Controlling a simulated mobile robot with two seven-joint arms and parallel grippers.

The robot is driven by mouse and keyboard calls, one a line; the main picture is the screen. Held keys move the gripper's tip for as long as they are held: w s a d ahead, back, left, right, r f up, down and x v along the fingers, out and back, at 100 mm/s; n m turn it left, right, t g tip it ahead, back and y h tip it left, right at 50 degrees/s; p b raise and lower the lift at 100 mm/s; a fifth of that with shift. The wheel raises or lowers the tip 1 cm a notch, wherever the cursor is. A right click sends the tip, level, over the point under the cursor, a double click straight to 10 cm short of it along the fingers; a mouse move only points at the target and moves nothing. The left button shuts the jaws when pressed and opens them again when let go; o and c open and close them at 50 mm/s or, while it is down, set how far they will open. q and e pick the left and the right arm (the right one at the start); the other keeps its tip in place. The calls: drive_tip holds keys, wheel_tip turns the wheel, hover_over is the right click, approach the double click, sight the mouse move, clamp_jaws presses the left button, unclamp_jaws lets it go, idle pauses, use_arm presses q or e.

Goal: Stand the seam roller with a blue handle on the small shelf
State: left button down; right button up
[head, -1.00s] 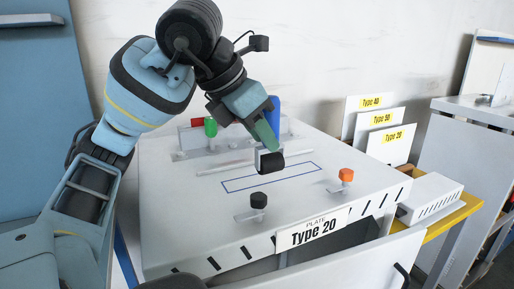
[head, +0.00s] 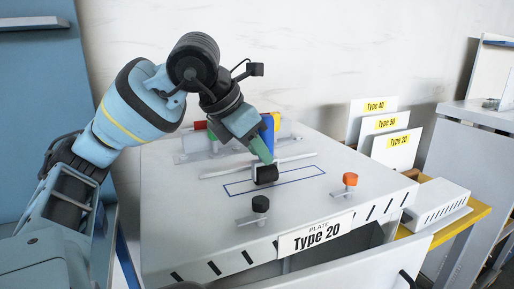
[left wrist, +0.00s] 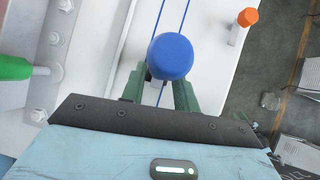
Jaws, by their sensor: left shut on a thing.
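My left gripper (head: 262,150) is shut on the seam roller with a blue handle (head: 267,132). It holds the roller upright, with the black roller head (head: 266,174) at the bottom, over the blue outlined rectangle (head: 305,177) on the grey-white top. I cannot tell whether the head touches the surface. In the left wrist view the round blue handle end (left wrist: 171,56) sits between the green fingers. I cannot tell which ledge is the small shelf: a blue-edged one (head: 497,43) is at far right, another (head: 32,26) at upper left. My right gripper is not in view.
The top (head: 170,220) carries a black knob (head: 260,204), an orange knob (head: 350,179) and a green-handled tool (left wrist: 15,68). A "Type 20" plate (head: 317,235) hangs in front. Several "Type" cards (head: 398,150) and a white vented box (head: 440,200) stand at right.

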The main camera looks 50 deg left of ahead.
use_arm(q)
drive_tip(key=shift+f, duration=0.1)
drive_tip(key=c, duration=1.1)
unclamp_jaws()
drive_tip(key=shift+o, duration=0.2)
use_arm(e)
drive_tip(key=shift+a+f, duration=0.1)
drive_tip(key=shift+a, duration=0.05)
use_arm(q)
drive_tip(key=shift+r, duration=0.3)
drive_tip(key=p+v, duration=0.2)
drive_tip(key=v, duration=0.9)
drive_tip(key=shift+s+r, duration=0.25)
drive_tip(key=shift+r, duration=0.1)
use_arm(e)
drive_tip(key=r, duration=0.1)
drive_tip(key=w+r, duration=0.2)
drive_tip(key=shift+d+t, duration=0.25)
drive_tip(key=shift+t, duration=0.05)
